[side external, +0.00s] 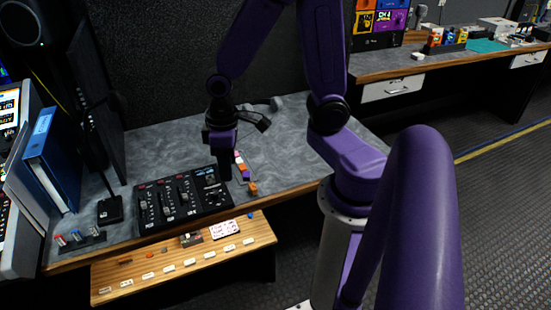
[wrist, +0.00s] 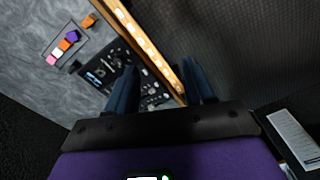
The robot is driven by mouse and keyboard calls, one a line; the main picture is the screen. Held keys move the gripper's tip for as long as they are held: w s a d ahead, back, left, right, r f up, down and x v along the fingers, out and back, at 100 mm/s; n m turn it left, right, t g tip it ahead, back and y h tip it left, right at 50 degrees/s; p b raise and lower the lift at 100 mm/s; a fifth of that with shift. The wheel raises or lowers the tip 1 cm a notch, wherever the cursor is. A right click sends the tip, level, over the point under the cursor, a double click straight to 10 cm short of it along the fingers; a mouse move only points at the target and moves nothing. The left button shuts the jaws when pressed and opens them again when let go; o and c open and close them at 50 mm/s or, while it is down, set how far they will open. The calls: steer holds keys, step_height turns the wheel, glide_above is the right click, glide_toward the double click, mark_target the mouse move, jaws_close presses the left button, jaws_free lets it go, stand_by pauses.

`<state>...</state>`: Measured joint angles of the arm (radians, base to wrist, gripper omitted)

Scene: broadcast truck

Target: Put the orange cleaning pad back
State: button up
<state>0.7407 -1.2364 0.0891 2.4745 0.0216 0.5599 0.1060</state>
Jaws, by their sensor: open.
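A small orange block (side external: 252,188), which may be the orange cleaning pad, lies near the front edge of the grey worktop; it also shows in the wrist view (wrist: 89,20). Behind it is a short row of coloured pieces, with purple (wrist: 72,36), orange (wrist: 65,44), white and pink ones. I cannot tell for certain which orange piece is the pad. My gripper (side external: 225,177) hangs above the worktop, between the mixer and the coloured pieces. In the wrist view my gripper's fingers (wrist: 160,66) are apart with nothing held between them.
A black mixer (side external: 183,203) with knobs and faders stands left of the gripper. Below is a wooden shelf (side external: 105,285) with white labels and small items. A blue binder (side external: 50,160) and dark panels stand at the left. Bare worktop lies behind the coloured row.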

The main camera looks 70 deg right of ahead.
steer(key=s+a+r+n, duration=0.1)
steer(key=s+r+n, duration=0.2)
steer(key=s, duration=0.3)
steer(key=s+a+r+n, duration=0.2)
steer(key=s+r+n, duration=0.2)
steer(key=s, duration=0.3)
steer(key=shift+s+a+r+n, duration=0.15)
steer(key=shift+a+n, duration=0.05)
steer(key=shift+n, duration=0.5)
